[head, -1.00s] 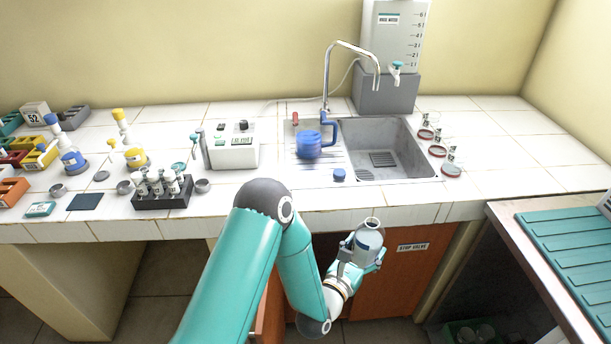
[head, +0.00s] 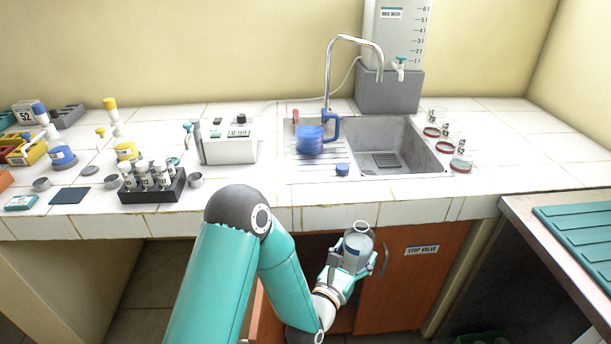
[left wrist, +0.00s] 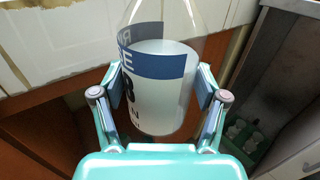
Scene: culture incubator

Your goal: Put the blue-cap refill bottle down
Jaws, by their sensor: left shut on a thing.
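The refill bottle (head: 357,249) is clear, with a blue-and-white label and an open, uncapped mouth. My left gripper (head: 347,268) is shut around its body and holds it roughly upright, in front of the cabinet below the counter edge. In the left wrist view the label (left wrist: 160,95) sits between the two fingers (left wrist: 163,100), and the bottle's top is cut off. My right gripper is not in view.
A blue jug (head: 310,141) stands on the drainboard beside the sink (head: 420,152). A vial rack (head: 152,190) and a white device (head: 229,143) stand left. The tiled counter (head: 400,187) has free room in front of the sink. A cabinet door (head: 405,290) is below.

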